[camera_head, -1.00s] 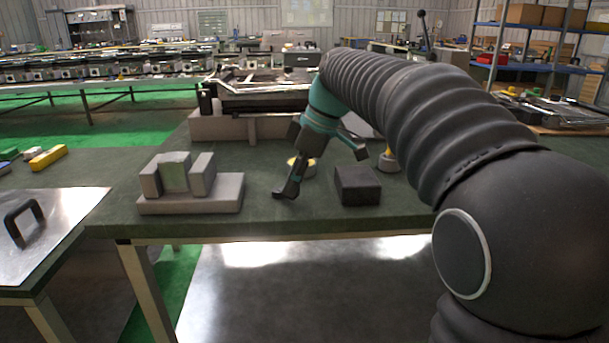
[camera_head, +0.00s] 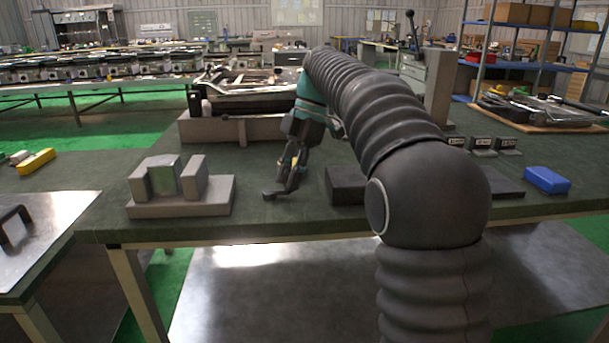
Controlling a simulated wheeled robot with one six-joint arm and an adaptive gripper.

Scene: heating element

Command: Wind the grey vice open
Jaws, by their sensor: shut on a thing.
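The grey vice (camera_head: 145,209) stands on the green bench at left, with two upright grey jaws on a flat base. A greenish block (camera_head: 165,178) sits upright between its jaws. My gripper (camera_head: 283,187) is low over the bench, to the right of the vice and apart from its jaws. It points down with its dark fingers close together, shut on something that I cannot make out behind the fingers. No winding handle of the vice can be told apart from the fingers.
A dark block (camera_head: 346,186) stands right of my gripper, partly behind my arm. A blue box (camera_head: 547,180) and small labelled blocks (camera_head: 483,144) lie farther right. A grey-based machine (camera_head: 215,129) stands behind. The bench front between vice and gripper is clear.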

